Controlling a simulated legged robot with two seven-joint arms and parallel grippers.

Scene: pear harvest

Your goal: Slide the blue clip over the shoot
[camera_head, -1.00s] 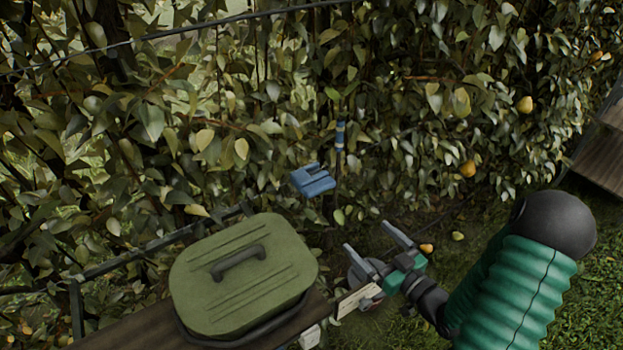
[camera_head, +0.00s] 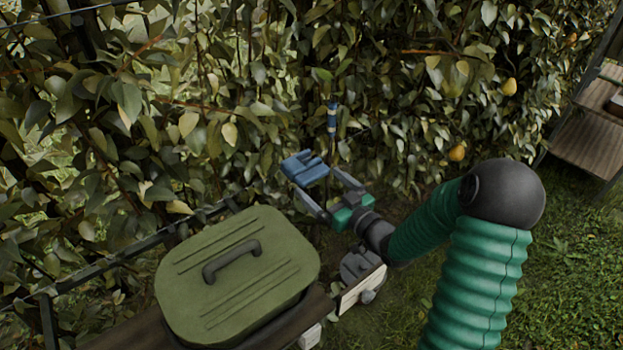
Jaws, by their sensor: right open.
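The blue clip (camera_head: 303,167) is a small block with a slot, in front of the foliage near the middle of the head view. The shoot (camera_head: 332,135) is a thin upright stem with a blue band, just right of the clip and apart from it in the picture. My right gripper (camera_head: 315,181) is open, its two fingers pointing up and left at the clip. My left gripper is not in view.
A green lidded box (camera_head: 240,285) with a dark handle stands on a wooden beam left of my right arm. Dense pear foliage fills the back, with a few yellow pears (camera_head: 457,153). A wooden shelf (camera_head: 590,140) stands at the right. Grass lies below.

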